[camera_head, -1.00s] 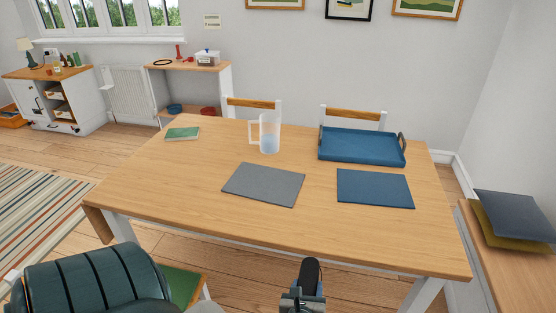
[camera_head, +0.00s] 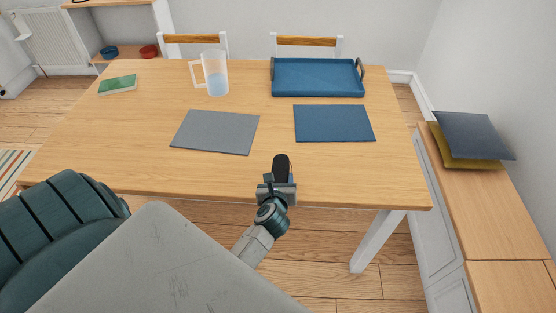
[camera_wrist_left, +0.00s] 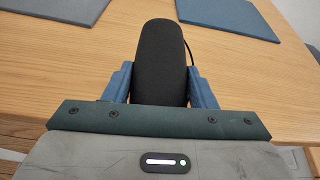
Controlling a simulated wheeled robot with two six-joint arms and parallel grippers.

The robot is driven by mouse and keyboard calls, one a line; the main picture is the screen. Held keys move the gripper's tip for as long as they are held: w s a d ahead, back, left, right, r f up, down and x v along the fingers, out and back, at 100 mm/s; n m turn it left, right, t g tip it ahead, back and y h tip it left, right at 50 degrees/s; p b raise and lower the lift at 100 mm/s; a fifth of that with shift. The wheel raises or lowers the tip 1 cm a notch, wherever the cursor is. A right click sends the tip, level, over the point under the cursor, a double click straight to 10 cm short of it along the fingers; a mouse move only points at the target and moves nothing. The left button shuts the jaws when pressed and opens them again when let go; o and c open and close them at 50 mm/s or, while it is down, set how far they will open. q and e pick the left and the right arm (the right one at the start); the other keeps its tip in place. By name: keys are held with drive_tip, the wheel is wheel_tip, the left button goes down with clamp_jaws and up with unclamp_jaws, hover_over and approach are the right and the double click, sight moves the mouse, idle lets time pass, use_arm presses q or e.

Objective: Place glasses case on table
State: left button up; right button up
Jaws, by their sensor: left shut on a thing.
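My left gripper (camera_head: 278,181) is shut on a black, rounded glasses case (camera_head: 281,167). The case points away from me, near the front edge of the wooden table (camera_head: 120,150). In the left wrist view the case (camera_wrist_left: 161,62) stands out between the two blue fingers of the gripper (camera_wrist_left: 161,85), with the tabletop (camera_wrist_left: 60,65) behind it. I cannot tell whether the case touches the table. My right gripper is not in view.
A grey mat (camera_head: 215,131) and a blue mat (camera_head: 334,123) lie on the table. A blue tray (camera_head: 318,78), a jug (camera_head: 215,74) and a green book (camera_head: 117,84) are farther back. Cushions (camera_head: 470,138) lie on the right bench. The table's front strip is clear.

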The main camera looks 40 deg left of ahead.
sight(282, 165)
use_arm(q)
drive_tip(key=w+a, duration=0.1)
drive_tip(key=w, duration=0.1)
drive_tip(key=w+a+b, duration=0.1)
drive_tip(key=w, duration=0.1)
drive_tip(key=w+a+f, duration=0.1)
drive_tip(key=w, duration=0.1)
wheel_tip(282, 165, down, 3)
drive_tip(key=b, duration=0.4)
drive_tip(key=shift+f, duration=0.25)
drive_tip(key=o, duration=1)
drive_tip(key=shift+s, duration=0.1)
